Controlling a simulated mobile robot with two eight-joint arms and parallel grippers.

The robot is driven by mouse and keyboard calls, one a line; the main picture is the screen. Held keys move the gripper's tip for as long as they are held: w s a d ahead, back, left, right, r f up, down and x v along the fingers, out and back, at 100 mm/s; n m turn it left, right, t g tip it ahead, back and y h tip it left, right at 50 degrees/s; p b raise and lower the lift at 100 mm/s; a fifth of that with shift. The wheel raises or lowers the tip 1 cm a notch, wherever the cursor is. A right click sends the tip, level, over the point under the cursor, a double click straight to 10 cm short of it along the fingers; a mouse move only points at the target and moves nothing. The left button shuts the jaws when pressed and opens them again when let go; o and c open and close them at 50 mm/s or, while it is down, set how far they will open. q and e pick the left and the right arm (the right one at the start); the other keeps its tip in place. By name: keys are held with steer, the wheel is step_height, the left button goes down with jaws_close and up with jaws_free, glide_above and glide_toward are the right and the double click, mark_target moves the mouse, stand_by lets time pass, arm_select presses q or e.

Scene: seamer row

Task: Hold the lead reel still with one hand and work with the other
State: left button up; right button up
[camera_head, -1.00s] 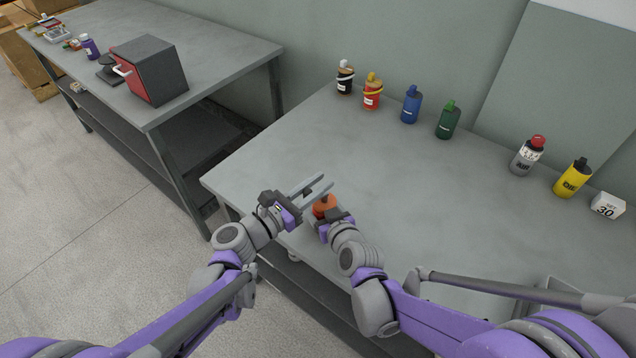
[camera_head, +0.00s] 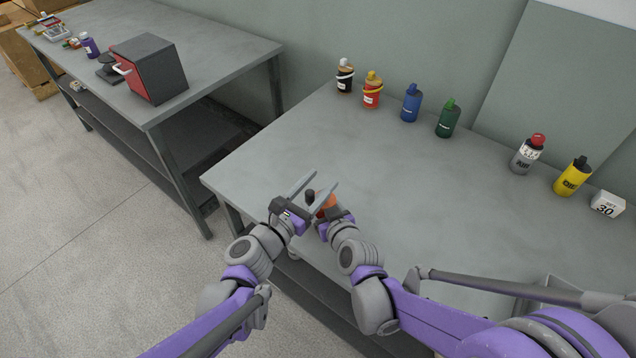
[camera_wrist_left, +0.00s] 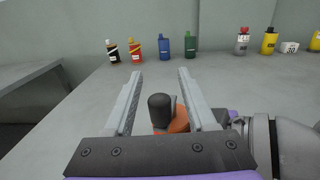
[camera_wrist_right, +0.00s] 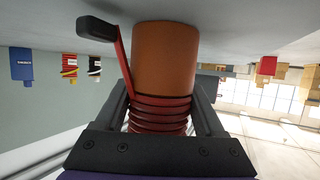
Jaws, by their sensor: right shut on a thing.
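The lead reel (camera_head: 328,203) is an orange cylinder near the front left edge of the table. The right wrist view shows its body (camera_wrist_right: 165,58), red coils and a red crank arm with a black knob (camera_wrist_right: 97,28). My right gripper (camera_head: 325,214) is shut on the reel around the coils. My left gripper (camera_head: 320,180) is open, with its fingers on either side of the black knob. The left wrist view shows the knob (camera_wrist_left: 160,108) between the fingers, with a gap to each. Much of the reel is hidden behind the knob and grippers.
Along the table's back stand black (camera_head: 345,77), red (camera_head: 371,90), blue (camera_head: 411,103) and green (camera_head: 447,118) bottles. Grey (camera_head: 526,154) and yellow (camera_head: 572,177) bottles and a white block (camera_head: 607,204) stand right. The table's middle (camera_head: 430,190) is clear. A second bench (camera_head: 215,45) is left.

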arm_select(q)
steer(key=shift+s, duration=0.1)
steer(key=v, duration=1.2)
arm_select(e)
steer(key=o, duration=1.5)
